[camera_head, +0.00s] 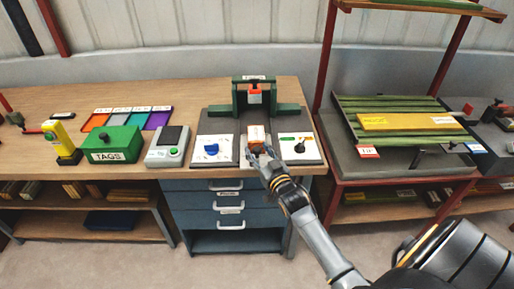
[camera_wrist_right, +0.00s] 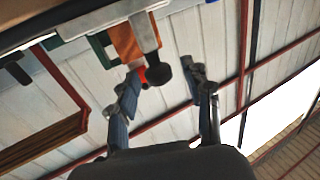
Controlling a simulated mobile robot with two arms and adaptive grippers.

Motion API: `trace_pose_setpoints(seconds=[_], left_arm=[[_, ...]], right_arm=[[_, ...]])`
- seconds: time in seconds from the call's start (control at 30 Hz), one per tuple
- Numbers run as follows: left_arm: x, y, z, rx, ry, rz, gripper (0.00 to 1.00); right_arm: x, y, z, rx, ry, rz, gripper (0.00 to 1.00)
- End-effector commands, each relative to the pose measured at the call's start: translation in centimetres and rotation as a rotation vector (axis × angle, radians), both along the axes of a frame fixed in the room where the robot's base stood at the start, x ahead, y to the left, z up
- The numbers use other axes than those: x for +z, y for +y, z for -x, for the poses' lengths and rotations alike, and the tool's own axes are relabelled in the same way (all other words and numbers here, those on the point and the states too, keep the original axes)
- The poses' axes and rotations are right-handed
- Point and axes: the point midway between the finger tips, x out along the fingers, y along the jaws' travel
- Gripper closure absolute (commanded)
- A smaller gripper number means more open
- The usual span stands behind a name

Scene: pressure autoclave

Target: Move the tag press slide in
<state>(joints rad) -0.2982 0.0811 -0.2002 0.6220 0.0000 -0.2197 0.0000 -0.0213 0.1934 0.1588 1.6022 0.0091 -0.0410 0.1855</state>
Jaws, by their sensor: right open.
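The tag press is a green frame (camera_head: 240,100) at the back of a dark base on the bench, with an orange and white head under its crossbar. The slide (camera_head: 256,133), an orange and white block, lies on a light track in front of the frame, near the bench's front edge. My right gripper (camera_head: 262,153) is at the slide's near end. In the right wrist view the two fingers (camera_wrist_right: 160,90) are apart, with a dark round knob (camera_wrist_right: 158,73) between or just beyond them. Contact cannot be told. My left gripper is not in view.
A panel with a blue knob (camera_head: 211,150) lies left of the track and one with a black lever (camera_head: 299,147) right of it. A green TAGS box (camera_head: 111,145) and a grey device (camera_head: 168,147) stand further left. A red-framed rack (camera_head: 326,60) is at right.

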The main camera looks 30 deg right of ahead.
Motion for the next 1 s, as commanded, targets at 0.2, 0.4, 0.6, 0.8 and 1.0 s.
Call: trace_pose_setpoints(seconds=[0.2,0.4,0.6,0.8,1.0], left_arm=[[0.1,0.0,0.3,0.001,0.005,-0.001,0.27],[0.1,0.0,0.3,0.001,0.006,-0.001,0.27],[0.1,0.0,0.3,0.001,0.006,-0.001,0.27],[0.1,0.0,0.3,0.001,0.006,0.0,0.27],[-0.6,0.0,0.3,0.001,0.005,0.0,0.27]], right_arm=[[0.0,-0.2,-1.2,0.0,0.0,0.0,0.5],[0.0,-0.2,-1.2,0.0,0.0,0.0,0.5],[0.0,-0.2,-1.2,0.0,0.0,0.0,0.83],[0.0,-0.2,-1.2,0.0,0.0,0.0,1.0],[-0.2,-0.7,-2.2,0.001,-0.002,0.001,1.0]])
